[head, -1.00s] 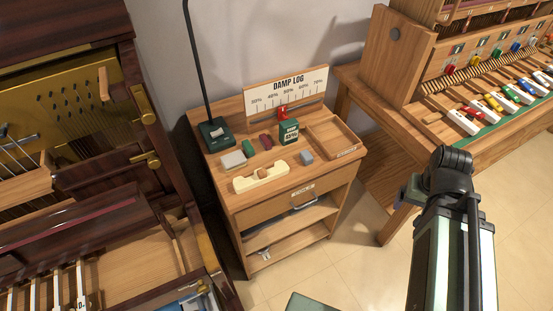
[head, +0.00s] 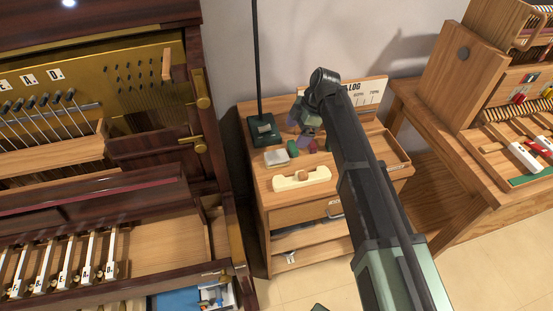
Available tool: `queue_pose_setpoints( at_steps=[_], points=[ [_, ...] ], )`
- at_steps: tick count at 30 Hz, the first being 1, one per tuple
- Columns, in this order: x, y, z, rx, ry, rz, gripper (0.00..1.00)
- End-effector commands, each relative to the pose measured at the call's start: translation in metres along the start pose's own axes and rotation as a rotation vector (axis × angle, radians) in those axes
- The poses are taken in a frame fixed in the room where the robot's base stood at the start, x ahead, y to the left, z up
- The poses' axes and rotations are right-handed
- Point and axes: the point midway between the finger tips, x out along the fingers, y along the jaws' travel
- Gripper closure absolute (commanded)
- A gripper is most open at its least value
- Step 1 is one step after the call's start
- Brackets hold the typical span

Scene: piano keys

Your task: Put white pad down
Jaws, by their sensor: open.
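A small whitish block (head: 276,158), which looks like the white pad, lies on the wooden cabinet top (head: 262,178) at its left side. It is apart from my gripper. My gripper (head: 303,133) is open and hangs over the back middle of the cabinet top, to the right of and behind the whitish block. Its fingers are small and partly blend with the things behind them. I see nothing held in them. My arm hides the right middle of the cabinet top and part of the damp log board (head: 368,92).
A green block (head: 292,147) lies close to the gripper. A tall black stand on a green base (head: 262,132) rises at the back left. The opened piano (head: 110,180) is left.

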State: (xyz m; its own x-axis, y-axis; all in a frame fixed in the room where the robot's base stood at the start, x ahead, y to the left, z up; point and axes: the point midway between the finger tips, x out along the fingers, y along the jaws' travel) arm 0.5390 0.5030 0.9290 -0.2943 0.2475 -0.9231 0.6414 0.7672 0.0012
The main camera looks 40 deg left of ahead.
Motion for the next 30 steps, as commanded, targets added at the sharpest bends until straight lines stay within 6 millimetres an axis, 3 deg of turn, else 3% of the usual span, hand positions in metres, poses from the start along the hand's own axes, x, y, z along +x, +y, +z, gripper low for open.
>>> queue_pose_setpoints(
  at_steps=[7,14,21,29,30],
  points=[
    [0.053,0.0,0.005,0.001,-0.001,0.0,0.11],
    [0.06,0.0,0.002,0.004,-0.001,0.001,0.11],
    [0.106,0.003,0.009,0.003,-0.002,0.0,0.11],
    [0.106,0.003,0.004,0.004,-0.002,0.0,0.11],
    [0.106,0.003,0.004,0.004,-0.002,0.0,0.15]
  ],
)
